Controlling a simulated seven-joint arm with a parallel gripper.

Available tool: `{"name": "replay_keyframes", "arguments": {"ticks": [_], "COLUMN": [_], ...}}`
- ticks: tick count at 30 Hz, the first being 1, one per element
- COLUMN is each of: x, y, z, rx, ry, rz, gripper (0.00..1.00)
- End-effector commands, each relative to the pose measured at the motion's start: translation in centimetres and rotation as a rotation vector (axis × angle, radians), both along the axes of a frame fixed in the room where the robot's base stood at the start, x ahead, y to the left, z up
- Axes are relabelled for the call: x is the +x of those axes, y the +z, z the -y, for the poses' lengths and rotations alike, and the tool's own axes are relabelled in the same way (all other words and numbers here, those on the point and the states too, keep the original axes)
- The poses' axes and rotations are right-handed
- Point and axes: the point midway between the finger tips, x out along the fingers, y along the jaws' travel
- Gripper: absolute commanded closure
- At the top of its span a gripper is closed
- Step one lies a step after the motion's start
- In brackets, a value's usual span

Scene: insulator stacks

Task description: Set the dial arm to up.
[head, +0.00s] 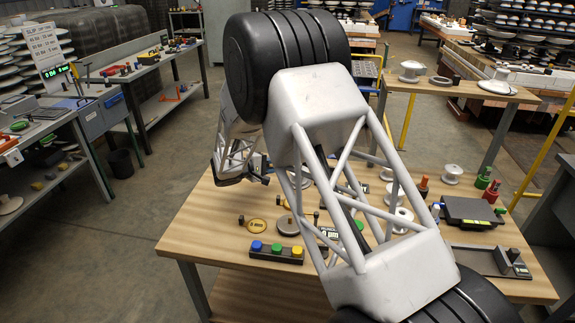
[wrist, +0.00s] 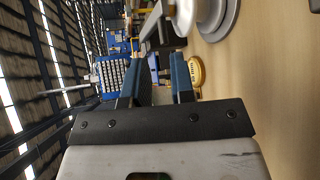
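My gripper (head: 262,172) is partly hidden behind my arm in the head view, above the back left of the wooden table. In the wrist view its two blue-tipped fingers (wrist: 158,84) stand apart with a gap between them, and I see nothing held. I cannot pick out the dial arm for certain in either view; my arm covers much of the table's middle. A grey round disc (head: 288,225) with a small dark post beside it lies at the table's left middle. A dark grey bar-like part (wrist: 158,28) shows beyond the fingertips in the wrist view.
The yellow disc also shows in the wrist view (wrist: 196,71). The table's front left is clear.

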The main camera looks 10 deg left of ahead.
Motion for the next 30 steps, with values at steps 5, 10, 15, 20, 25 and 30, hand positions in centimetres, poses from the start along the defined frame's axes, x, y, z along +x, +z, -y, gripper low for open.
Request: {"name": "replay_keyframes", "arguments": {"ticks": [5,10,15,20,25,30], "x": [0.2,0.2,0.2,0.6,1.6,2.9], "y": [-0.5,-0.5,-0.5,-0.7,-1.1,-1.6], "z": [-0.8,-0.8,-0.7,-0.2,0.8,2.3], "rx": [-0.007,-0.008,-0.008,-0.008,-0.008,-0.008], "ry": [0.013,0.013,0.012,0.011,0.010,0.010], "rz": [0.008,0.008,0.007,0.007,0.007,0.006], "gripper": [0.77,0.77,0.77,0.77,0.77,0.77]}}
